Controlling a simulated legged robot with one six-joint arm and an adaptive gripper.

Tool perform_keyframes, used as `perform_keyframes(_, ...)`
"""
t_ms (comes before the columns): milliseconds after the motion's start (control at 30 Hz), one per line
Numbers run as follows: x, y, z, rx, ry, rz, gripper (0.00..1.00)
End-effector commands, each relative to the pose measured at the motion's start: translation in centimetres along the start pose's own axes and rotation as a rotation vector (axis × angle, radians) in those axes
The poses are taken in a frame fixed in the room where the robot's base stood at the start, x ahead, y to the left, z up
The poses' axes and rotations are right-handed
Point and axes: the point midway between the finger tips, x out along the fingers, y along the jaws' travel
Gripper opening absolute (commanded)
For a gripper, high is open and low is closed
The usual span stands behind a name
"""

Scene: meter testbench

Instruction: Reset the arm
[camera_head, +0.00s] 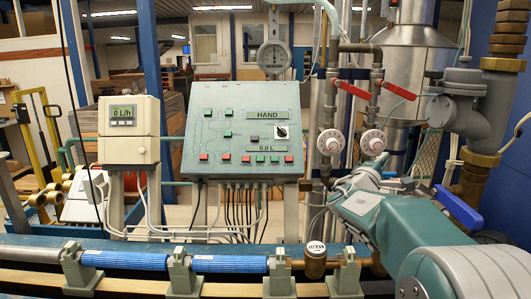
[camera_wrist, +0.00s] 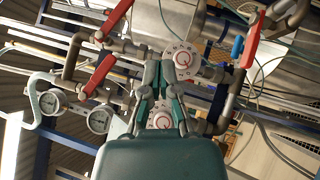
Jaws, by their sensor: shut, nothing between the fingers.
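My gripper (camera_head: 374,163) is at the end of my teal and grey arm, which reaches in from the lower right in the head view. It appears in front of the pipework, just below the right round white dial (camera_head: 372,142). In the wrist view my gripper (camera_wrist: 159,68) points away from the camera with its fingers together and nothing between them. One round dial (camera_wrist: 182,60) shows beside the fingertips. Another dial (camera_wrist: 161,121) shows between the finger bases, partly hidden by my gripper. I cannot tell how far the fingertips are from the pipes.
Red valve levers (camera_head: 352,89) (camera_head: 399,89) stick out above the dials. A control panel (camera_head: 243,130) and a flow display box (camera_head: 129,130) stand left. A blue-handled valve (camera_head: 459,207) is at right. Blue pipe sections (camera_head: 230,264) run along the front.

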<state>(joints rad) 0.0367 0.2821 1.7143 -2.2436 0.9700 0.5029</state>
Motion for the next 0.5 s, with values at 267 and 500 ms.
perform_keyframes(267,-1.1,-0.4,2.6,0.056,-0.047,-0.084,0.00)
perform_keyframes(500,-3.2,-1.2,5.4,0.130,-0.105,-0.199,0.00)
